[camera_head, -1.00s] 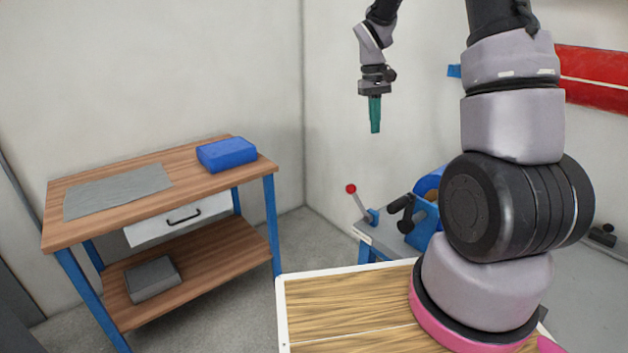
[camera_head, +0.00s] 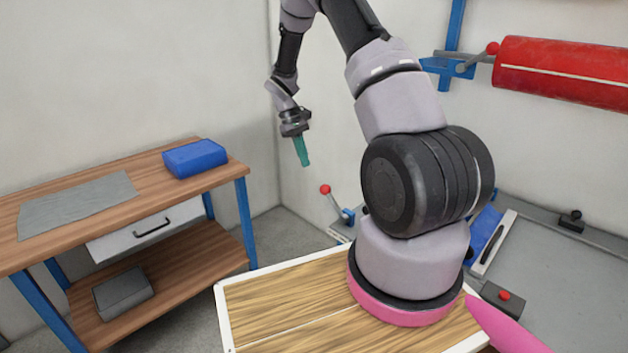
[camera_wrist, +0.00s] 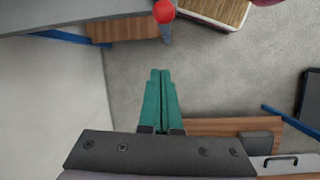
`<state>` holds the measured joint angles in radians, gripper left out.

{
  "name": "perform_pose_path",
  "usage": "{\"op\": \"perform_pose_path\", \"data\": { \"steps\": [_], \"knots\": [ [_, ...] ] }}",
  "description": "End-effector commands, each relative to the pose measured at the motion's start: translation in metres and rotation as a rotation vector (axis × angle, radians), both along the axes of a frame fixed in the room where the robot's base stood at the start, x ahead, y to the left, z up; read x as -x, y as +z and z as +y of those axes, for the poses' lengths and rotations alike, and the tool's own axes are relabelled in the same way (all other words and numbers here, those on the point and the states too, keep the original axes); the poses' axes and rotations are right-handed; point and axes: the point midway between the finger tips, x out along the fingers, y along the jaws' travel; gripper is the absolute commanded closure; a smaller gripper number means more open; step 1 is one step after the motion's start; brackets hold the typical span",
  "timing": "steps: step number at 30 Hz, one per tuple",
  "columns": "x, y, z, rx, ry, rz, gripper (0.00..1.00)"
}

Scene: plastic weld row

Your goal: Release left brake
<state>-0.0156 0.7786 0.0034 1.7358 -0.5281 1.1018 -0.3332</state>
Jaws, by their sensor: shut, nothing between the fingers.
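A lever with a red ball knob (camera_head: 325,189) rises from a blue mount at the left end of the grey bench, behind my arm's base. A second red-knobbed lever (camera_head: 492,48) is at the left end of the red roll on the wall. My gripper (camera_head: 305,164) has teal fingers, tilted downward, shut and empty. In the head view it appears a little above and left of the lower knob; its distance in depth is unclear. In the wrist view the shut fingers (camera_wrist: 160,73) point toward a red knob (camera_wrist: 164,11) at the top edge, apart from it.
A wooden workbench (camera_head: 90,185) stands at left with a blue box (camera_head: 194,158) and a grey sheet (camera_head: 77,203). A grey box (camera_head: 122,292) lies on its lower shelf. A grey bench (camera_head: 560,280) is at right, with a red-buttoned box (camera_head: 503,298).

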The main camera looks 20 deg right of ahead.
Motion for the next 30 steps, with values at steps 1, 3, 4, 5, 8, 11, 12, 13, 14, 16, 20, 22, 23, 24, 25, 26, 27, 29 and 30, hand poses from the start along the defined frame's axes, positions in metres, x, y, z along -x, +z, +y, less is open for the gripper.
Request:
{"op": "perform_pose_path", "data": {
  "steps": [1,3,4,5,8,11,12,13,14,16,20,22,23,24,25,26,27,29,30],
  "knots": [
    [0.001,-0.003,-0.001,0.000,-0.001,0.002,1.00],
    [0.004,-0.010,-0.002,0.000,-0.001,0.004,1.00],
    [0.005,-0.014,-0.003,0.000,-0.001,0.004,1.00],
    [0.007,-0.018,-0.004,0.000,-0.001,0.004,1.00],
    [0.013,-0.037,-0.008,0.000,-0.001,0.006,1.00],
    [0.019,-0.058,-0.012,0.000,-0.001,0.006,1.00],
    [0.022,-0.066,-0.013,-0.001,-0.001,0.005,1.00],
    [0.024,-0.072,-0.015,0.000,-0.002,0.005,1.00],
    [0.025,-0.079,-0.016,-0.001,-0.001,0.005,1.00],
    [0.029,-0.091,-0.018,-0.001,-0.001,0.004,1.00],
    [0.043,-0.080,-0.021,-0.001,-0.001,-0.001,1.00],
    [0.050,-0.075,-0.022,-0.001,0.000,-0.001,1.00],
    [0.052,-0.074,-0.022,-0.001,0.000,0.000,1.00],
    [0.055,-0.072,-0.022,-0.001,-0.001,0.000,1.00],
    [0.057,-0.070,-0.023,-0.001,-0.001,0.000,1.00],
    [0.058,-0.069,-0.023,-0.001,-0.001,0.000,1.00],
    [0.059,-0.068,-0.023,-0.001,-0.001,0.000,1.00],
    [0.060,-0.068,-0.023,-0.001,-0.001,0.000,1.00],
    [0.060,-0.068,-0.023,-0.001,-0.001,0.000,1.00]
  ]
}}
